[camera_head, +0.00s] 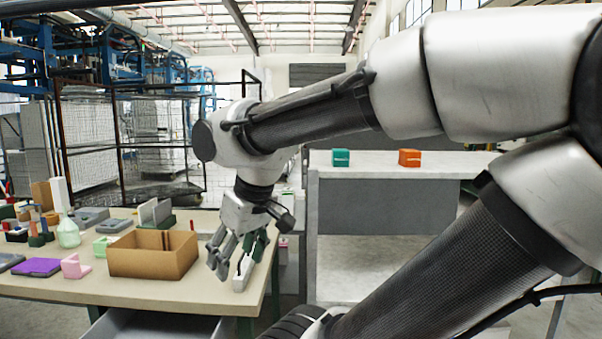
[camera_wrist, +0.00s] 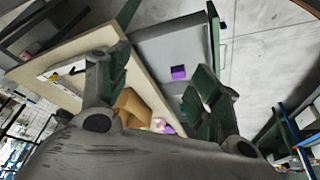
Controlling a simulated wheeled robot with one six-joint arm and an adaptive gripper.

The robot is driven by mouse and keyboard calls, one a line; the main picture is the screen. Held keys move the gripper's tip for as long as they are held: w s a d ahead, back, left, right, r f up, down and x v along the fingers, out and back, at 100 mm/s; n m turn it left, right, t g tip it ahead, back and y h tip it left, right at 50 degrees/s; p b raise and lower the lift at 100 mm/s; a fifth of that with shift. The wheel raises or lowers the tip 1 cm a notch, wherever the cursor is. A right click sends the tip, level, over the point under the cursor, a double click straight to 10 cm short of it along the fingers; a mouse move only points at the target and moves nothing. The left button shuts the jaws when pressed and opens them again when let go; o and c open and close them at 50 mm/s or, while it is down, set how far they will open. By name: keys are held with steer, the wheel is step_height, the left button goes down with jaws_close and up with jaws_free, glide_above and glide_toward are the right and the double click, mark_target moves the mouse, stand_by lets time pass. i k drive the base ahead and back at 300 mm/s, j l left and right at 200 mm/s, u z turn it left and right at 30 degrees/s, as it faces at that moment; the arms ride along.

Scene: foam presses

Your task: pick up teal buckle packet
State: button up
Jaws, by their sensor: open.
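A small teal box-shaped packet (camera_head: 341,158) with a pale label stands on the far white-topped bench, left of an orange one. I cannot read its label, so I cannot tell for sure that it is the buckle packet. My gripper (camera_head: 236,262) is open and empty, pointing down over the right end of the near table, well in front of and left of the teal packet. The gripper fingers also show in the wrist view (camera_wrist: 160,78), spread apart with nothing between them. I cannot make out the teal packet in the wrist view.
The orange packet (camera_head: 409,157) shares the white-topped bench (camera_head: 450,170). The near table (camera_head: 110,290) holds a cardboard box (camera_head: 150,263), a purple item (camera_head: 37,267) and several other things. An open drawer (camera_wrist: 160,48) with a purple box (camera_wrist: 178,72) sits below its edge.

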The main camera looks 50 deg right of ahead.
mark_target(340, 157)
steer(key=z, duration=1.65)
